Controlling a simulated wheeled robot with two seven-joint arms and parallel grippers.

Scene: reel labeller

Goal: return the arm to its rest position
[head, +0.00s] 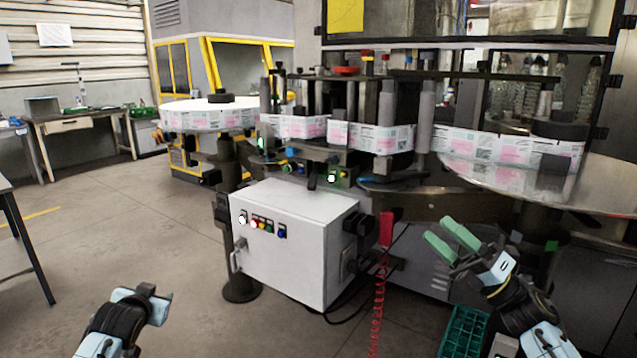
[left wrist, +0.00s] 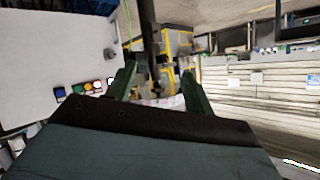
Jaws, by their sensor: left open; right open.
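My left arm (head: 125,318) shows at the bottom left of the head view, low over the floor. No green fingers can be made out on it there. In the left wrist view my left gripper (left wrist: 158,78) has its two green fingers apart, with nothing held between them. My right gripper (head: 440,230) is at the right of the head view, in front of the labelling machine. Its two green fingers are apart and empty, pointing up and to the left, close to the right of a red handle.
A white control box (head: 290,240) with coloured buttons stands in the middle. The red handle (head: 386,228) has a coiled red hose. A green crate (head: 463,332) is below my right gripper. A label reel disc (head: 600,190) juts out at the right. Floor (head: 120,230) at the left is clear.

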